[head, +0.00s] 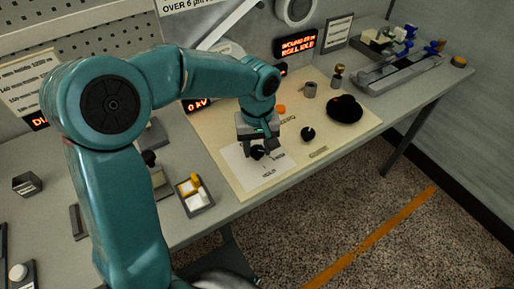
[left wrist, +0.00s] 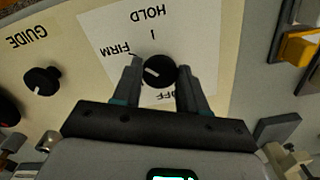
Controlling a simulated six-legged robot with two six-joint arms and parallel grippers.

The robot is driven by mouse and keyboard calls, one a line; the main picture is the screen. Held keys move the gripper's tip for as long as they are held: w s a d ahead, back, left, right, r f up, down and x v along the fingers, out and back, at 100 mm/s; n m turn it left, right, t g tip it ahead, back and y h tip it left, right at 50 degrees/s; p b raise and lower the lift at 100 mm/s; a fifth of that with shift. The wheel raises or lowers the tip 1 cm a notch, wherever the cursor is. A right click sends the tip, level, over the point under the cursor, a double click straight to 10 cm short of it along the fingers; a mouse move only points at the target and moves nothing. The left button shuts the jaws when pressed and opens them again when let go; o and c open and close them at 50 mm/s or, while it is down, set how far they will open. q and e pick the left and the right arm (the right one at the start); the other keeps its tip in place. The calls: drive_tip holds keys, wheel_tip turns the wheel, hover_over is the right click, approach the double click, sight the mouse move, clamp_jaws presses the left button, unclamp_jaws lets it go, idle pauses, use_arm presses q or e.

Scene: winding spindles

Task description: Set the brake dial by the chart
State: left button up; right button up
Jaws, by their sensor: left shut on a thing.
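The brake dial (left wrist: 160,70) is a black round knob with a white pointer mark. It sits on a white label sheet with the words OFF, FIRM and HOLD around it. In the left wrist view the mark lies on the knob's left side, roughly towards FIRM; its exact setting is hard to tell. My left gripper (left wrist: 157,88) has its fingers on either side of the knob and is shut on it. In the head view the left gripper (head: 262,149) reaches down over the white sheet (head: 270,172). My right gripper is not in view.
A second black knob (head: 307,134) stands nearby, by the word GUIDE in the wrist view. A wall placard (head: 33,84) is partly hidden.

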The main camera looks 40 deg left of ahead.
sight(257, 150)
use_arm(q)
drive_tip(key=shift+w+a+n+b, duration=0.15)
drive_tip(key=shift+n+b, duration=0.15)
drive_tip(key=shift+n, duration=1)
drive_tip(key=shift+r+n, duration=0.1)
drive_tip(key=shift+n, duration=0.2)
drive_tip(key=o, duration=1)
drive_tip(key=shift+o, duration=0.2)
wheel_tip(257, 150, up, 16)
drive_tip(key=p, duration=0.2)
drive_tip(key=shift+r, duration=0.1)
